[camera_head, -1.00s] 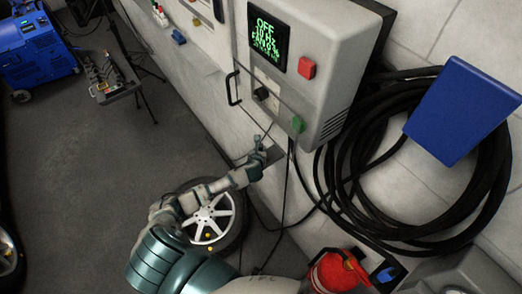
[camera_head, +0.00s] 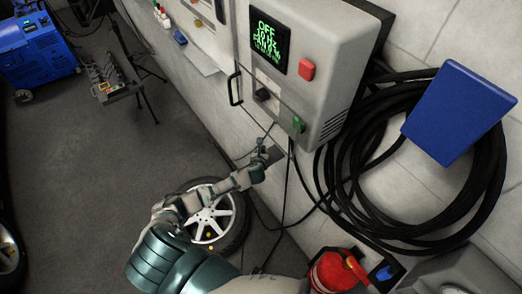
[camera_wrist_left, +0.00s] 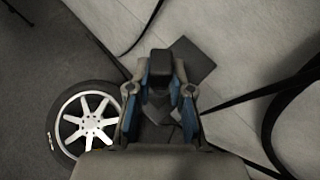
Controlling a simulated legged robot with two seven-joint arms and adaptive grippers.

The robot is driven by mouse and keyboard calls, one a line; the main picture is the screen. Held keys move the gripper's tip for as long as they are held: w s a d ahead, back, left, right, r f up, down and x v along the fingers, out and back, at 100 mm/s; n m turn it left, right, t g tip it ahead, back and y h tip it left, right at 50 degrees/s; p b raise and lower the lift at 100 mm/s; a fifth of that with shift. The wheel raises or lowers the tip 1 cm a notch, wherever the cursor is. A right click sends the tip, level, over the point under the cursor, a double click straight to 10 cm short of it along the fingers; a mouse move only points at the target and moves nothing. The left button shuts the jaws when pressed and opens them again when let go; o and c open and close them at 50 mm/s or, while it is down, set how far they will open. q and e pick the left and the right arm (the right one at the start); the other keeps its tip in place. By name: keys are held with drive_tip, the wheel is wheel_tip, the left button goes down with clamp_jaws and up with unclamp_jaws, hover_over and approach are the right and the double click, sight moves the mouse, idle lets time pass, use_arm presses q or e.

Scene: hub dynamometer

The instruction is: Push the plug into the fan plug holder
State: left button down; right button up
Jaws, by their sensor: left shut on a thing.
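My left gripper (camera_head: 262,152) is in front of the wall, just below the control box. In the left wrist view the gripper (camera_wrist_left: 159,88) is shut on a black plug (camera_wrist_left: 159,64), which sits between its blue-padded fingers. A dark, flat square piece (camera_wrist_left: 194,58) lies behind the plug in that view; it also shows beside the fingertips in the head view (camera_head: 275,154). I cannot tell whether it is the fan plug holder, or whether the plug touches it. My right gripper is not in view.
The control box (camera_head: 300,65) has a display reading OFF, a red button (camera_head: 307,69) and a green part (camera_head: 298,125). Black cable coils (camera_head: 345,180) hang at right behind a blue panel (camera_head: 459,110). A wheel (camera_head: 212,222) and a red extinguisher (camera_head: 332,274) are below.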

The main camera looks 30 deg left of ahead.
use_arm(q)
drive_tip(key=shift+w+f, duration=0.15)
drive_tip(key=shift+f, duration=0.3)
drive_tip(key=shift+r, duration=0.4)
drive_tip(key=shift+w+p, duration=0.1)
drive_tip(key=shift+p, duration=0.25)
drive_tip(key=shift+f, duration=0.2)
drive_tip(key=shift+f+b, duration=0.3)
drive_tip(key=shift+f, duration=0.15)
